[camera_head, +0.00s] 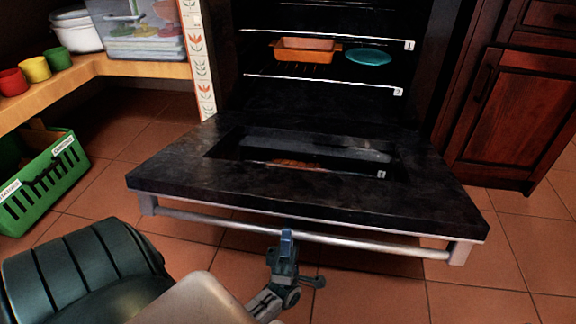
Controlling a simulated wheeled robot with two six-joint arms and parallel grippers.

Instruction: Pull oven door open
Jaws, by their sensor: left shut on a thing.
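The oven door (300,192) is dark, hinged at its bottom and swung far down, so its inner face with a window shows. A metal bar handle (370,244) runs along its front edge. My left gripper (287,240) is shut on this handle near its middle. The oven cavity (320,90) stands open behind the door. My right gripper is not in view.
Inside the oven, an orange dish (304,49) and a teal plate (368,57) sit on a rack. A green basket (45,185) and a wooden shelf (120,67) with cups stand left. Dark cabinets (515,100) stand right. Tiled floor (370,300) is clear in front.

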